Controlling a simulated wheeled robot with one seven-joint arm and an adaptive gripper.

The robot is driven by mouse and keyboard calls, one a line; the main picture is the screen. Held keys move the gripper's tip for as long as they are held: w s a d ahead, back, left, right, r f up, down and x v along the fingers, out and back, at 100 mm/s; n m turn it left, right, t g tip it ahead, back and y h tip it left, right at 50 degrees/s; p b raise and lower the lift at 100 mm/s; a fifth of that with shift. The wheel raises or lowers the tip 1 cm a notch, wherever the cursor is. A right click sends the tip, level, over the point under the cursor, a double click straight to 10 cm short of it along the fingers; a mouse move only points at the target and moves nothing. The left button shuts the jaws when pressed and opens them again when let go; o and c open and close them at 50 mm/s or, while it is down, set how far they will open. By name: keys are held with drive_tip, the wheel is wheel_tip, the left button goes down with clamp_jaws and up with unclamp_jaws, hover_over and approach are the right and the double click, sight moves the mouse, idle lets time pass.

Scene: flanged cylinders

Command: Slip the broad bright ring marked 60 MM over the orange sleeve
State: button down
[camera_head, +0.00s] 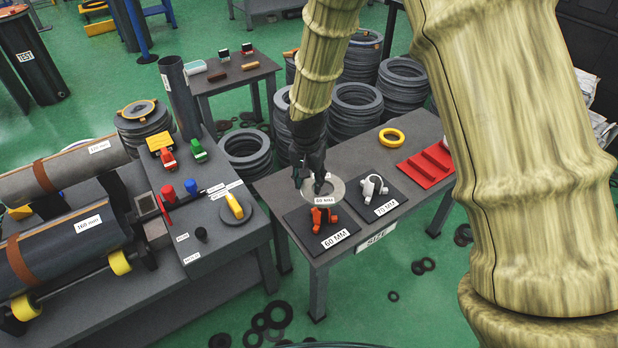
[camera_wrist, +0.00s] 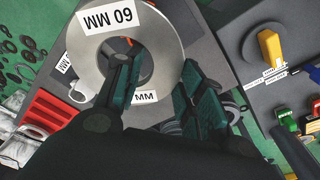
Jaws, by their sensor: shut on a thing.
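The broad bright ring (camera_head: 337,186) carries a 60 MM label and is in my gripper (camera_head: 316,184). In the wrist view the ring (camera_wrist: 168,32) fills the upper middle, with one finger through its hole and the other outside its rim, so my gripper (camera_wrist: 160,85) is shut on its band. The orange sleeve (camera_head: 318,222) sits on a dark pad labelled 60 MM at the near left of the small table. The ring appears above and just behind the sleeve, apart from it; the exact height is unclear. In the wrist view a bit of orange shows through the ring's hole.
A white sleeve (camera_head: 366,189) on a 70 MM pad stands right of the orange one. A yellow ring (camera_head: 391,137) and a red stepped rack (camera_head: 428,166) lie farther back. The left bench (camera_head: 225,248) holds large rollers and a yellow-handled tool (camera_head: 234,206).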

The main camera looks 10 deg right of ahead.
drive_tip(key=shift+r+p, duration=0.1)
drive_tip(key=shift+p, duration=0.3)
drive_tip(key=shift+f+b, duration=1.25)
drive_tip(key=shift+f, duration=1.7)
drive_tip(key=shift+p, duration=0.8)
drive_tip(key=shift+f+b, duration=0.35)
drive_tip(key=shift+f, duration=0.7)
idle(0.6)
drive_tip(key=c, duration=0.8)
unclamp_jaws()
drive_tip(key=shift+s, duration=0.1)
drive_tip(key=r, duration=0.8)
drive_tip(key=s+a+r, duration=0.1)
drive_tip(key=r, duration=0.3)
